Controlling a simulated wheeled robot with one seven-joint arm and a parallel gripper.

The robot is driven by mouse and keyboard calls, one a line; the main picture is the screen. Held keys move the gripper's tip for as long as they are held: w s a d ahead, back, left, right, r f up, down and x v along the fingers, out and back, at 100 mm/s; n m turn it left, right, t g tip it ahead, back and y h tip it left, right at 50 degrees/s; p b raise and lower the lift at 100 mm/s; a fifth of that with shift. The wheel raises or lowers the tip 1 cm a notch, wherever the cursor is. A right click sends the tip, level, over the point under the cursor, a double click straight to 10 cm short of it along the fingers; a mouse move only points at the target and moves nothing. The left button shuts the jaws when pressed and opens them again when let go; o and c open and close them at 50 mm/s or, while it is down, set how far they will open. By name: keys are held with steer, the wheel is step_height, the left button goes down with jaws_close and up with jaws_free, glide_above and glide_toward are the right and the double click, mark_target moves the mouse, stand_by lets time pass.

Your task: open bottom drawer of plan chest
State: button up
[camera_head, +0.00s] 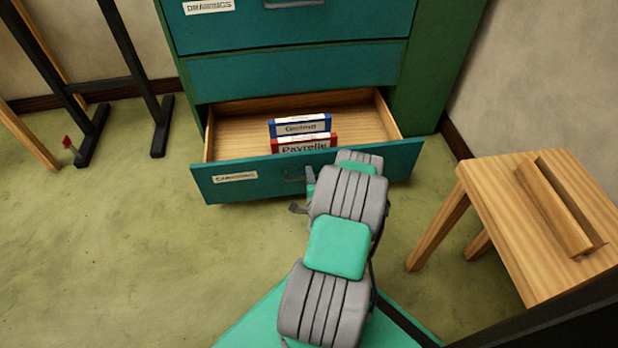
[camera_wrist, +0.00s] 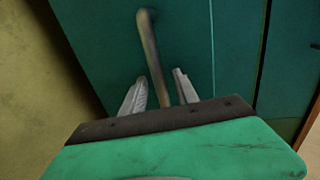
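The plan chest (camera_head: 295,70) is teal with a green side. Its bottom drawer (camera_head: 245,188) is pulled out, showing a bare wooden inside. A blue box (camera_head: 300,125) and a red-edged box (camera_head: 305,144) stand in it. The drawer's bar handle (camera_head: 293,175) is partly hidden behind my arm in the head view. In the wrist view the handle (camera_wrist: 152,50) runs between the two fingers of my gripper (camera_wrist: 160,76). The fingers are apart, with a visible gap on each side of the bar. My gripper is mostly hidden by my arm in the head view.
Dark easel-like legs (camera_head: 140,75) and a small red-tipped object (camera_head: 70,145) are at the left. Green floor (camera_head: 120,250) lies clear in front of the drawer on the left.

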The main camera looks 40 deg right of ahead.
steer(key=shift+s, duration=0.1)
steer(key=p+v, duration=0.2)
steer(key=v, duration=0.5)
steer(key=shift+s+a, duration=0.2)
steer(key=shift+a, duration=0.1)
